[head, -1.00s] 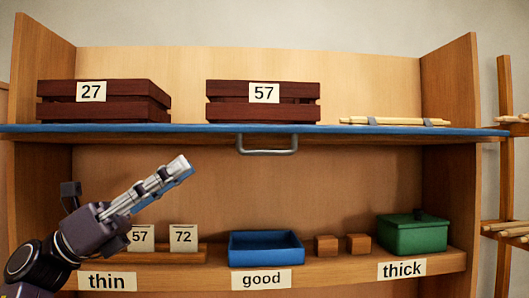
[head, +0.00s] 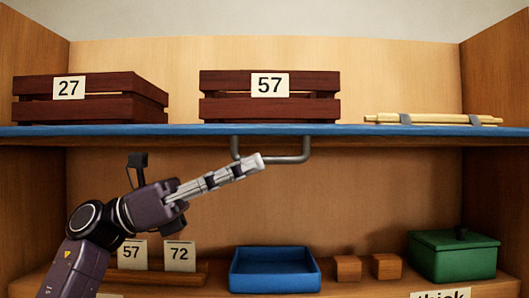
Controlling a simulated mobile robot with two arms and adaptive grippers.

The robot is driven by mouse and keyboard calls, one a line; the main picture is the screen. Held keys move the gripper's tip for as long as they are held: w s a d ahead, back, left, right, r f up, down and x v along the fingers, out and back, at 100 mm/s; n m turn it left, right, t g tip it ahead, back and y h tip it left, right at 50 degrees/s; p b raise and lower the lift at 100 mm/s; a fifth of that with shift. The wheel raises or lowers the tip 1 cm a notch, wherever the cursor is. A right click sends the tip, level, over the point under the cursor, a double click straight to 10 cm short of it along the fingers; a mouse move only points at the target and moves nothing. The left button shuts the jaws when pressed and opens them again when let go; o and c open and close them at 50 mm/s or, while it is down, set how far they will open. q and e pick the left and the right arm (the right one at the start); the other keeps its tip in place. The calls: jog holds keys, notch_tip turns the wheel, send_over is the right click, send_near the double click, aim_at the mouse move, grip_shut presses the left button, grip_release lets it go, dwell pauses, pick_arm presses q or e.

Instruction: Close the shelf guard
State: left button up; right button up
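The shelf guard (head: 400,131) shows as a long blue edge running across the shelf at the level of the upper board. Its grey U-shaped handle (head: 306,150) hangs just below the blue edge near the middle. My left gripper (head: 257,161) reaches in from the lower left, and its fingertips overlap the handle's lower left part in the head view. I cannot tell whether they touch it. The fingers are seen nearly edge-on, so their opening is unclear. My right gripper is not in view.
Dark crates marked 27 (head: 92,108) and 57 (head: 222,108) and bundled sticks (head: 425,119) stand above. Below are number cards (head: 180,256), a blue tray (head: 275,284), two wooden blocks (head: 347,268) and a green lidded box (head: 453,262). Space under the handle is clear.

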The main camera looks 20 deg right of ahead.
aim_at(264, 160)
pick_arm(q)
jog(key=x, duration=0.3)
jog(key=shift+w+d+p, duration=0.15)
jog(key=shift+p, duration=0.25)
grip_shut()
